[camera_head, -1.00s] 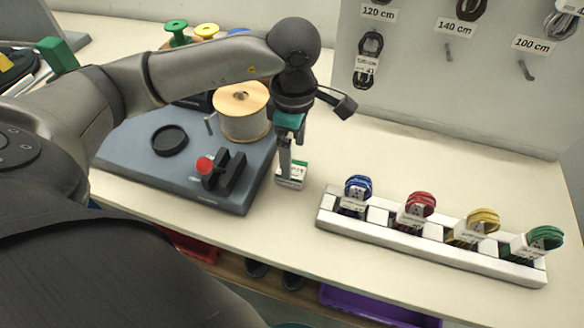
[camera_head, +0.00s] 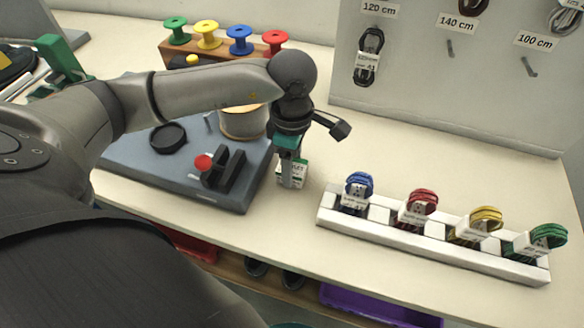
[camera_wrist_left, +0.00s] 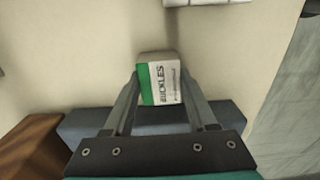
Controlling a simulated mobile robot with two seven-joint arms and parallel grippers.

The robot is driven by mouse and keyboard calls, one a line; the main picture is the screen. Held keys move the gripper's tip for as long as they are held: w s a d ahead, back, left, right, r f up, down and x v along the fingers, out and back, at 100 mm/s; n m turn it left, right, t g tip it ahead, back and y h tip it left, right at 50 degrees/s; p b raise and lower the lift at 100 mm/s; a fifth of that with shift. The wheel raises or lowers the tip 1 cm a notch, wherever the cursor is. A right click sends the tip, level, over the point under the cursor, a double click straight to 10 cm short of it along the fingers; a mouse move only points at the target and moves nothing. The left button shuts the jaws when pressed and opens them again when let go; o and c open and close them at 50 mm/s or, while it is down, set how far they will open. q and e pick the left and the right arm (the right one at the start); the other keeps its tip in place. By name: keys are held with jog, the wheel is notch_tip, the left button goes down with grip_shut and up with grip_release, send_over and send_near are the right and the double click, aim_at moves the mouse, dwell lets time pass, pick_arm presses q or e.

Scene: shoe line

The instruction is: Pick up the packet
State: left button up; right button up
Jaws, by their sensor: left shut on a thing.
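The packet (camera_head: 298,170) is a small white box with a green band, standing on the table just right of the grey-blue board. In the left wrist view the packet (camera_wrist_left: 160,82) shows the word "BUCKLES" and sits between the two fingers. My left gripper (camera_head: 289,180) comes down on it from above and is shut on it. In the left wrist view my left gripper (camera_wrist_left: 161,98) has a finger on each side of the packet. In the head view the fingers hide part of the packet. My right gripper is not in view.
A white rack (camera_head: 430,242) with blue, red, yellow and green lace bundles stands to the right. The board (camera_head: 150,185) with a red-knobbed device (camera_head: 222,168) and a large spool (camera_head: 243,122) is to the left. A pegboard (camera_head: 460,90) stands behind.

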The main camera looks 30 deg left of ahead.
pick_arm(q)
grip_shut()
